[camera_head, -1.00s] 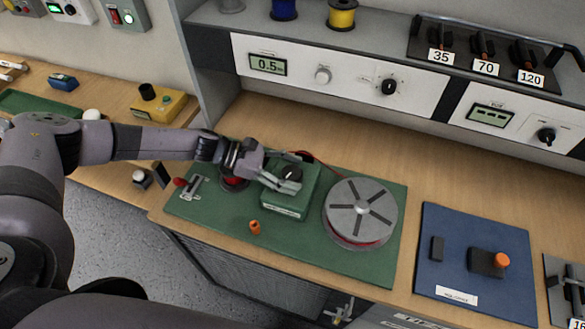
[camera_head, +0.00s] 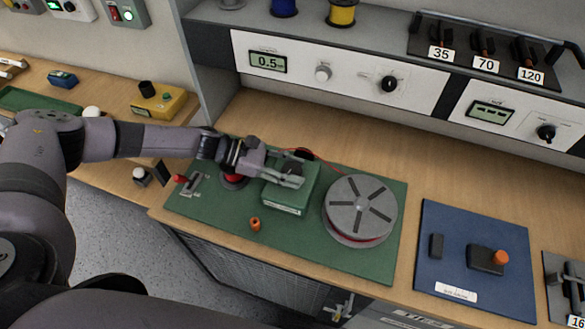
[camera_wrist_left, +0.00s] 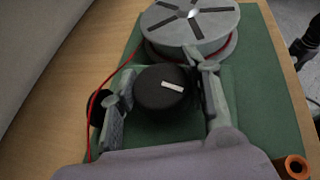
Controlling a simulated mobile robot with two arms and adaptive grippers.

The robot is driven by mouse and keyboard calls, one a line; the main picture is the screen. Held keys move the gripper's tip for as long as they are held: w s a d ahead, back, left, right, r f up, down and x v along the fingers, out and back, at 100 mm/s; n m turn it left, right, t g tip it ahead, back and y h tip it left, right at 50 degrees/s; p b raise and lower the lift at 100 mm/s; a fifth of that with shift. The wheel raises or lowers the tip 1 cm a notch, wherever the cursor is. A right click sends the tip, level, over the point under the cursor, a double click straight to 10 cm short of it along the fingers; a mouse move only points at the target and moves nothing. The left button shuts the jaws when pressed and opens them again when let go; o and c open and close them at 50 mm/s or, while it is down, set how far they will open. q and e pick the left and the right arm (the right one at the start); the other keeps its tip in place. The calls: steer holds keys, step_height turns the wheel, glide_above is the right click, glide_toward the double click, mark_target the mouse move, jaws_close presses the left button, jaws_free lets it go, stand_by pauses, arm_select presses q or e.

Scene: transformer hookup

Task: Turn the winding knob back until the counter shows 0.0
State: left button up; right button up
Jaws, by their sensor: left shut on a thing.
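The winding knob (camera_wrist_left: 162,90) is black with a white pointer mark, seen from above in the left wrist view. It sits on a green box (camera_head: 287,200) on the green board. My left gripper (camera_head: 296,170) is over this box, with its fingers on either side of the knob, shut on it. The fingers also show in the left wrist view (camera_wrist_left: 165,80). In the head view the fingers mostly hide the knob. The counter (camera_head: 268,62) on the upper left panel reads 0.5. My right gripper is not in view.
A grey slotted reel (camera_head: 360,207) stands right of the box, with red wire running behind. A blue board (camera_head: 476,260) lies farther right, with bare wooden bench (camera_head: 400,150) behind.

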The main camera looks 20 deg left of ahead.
arm_select(q)
steer(key=shift+c, duration=0.6)
steer(key=shift+n+t, duration=0.3)
steer(key=shift+t, duration=0.1)
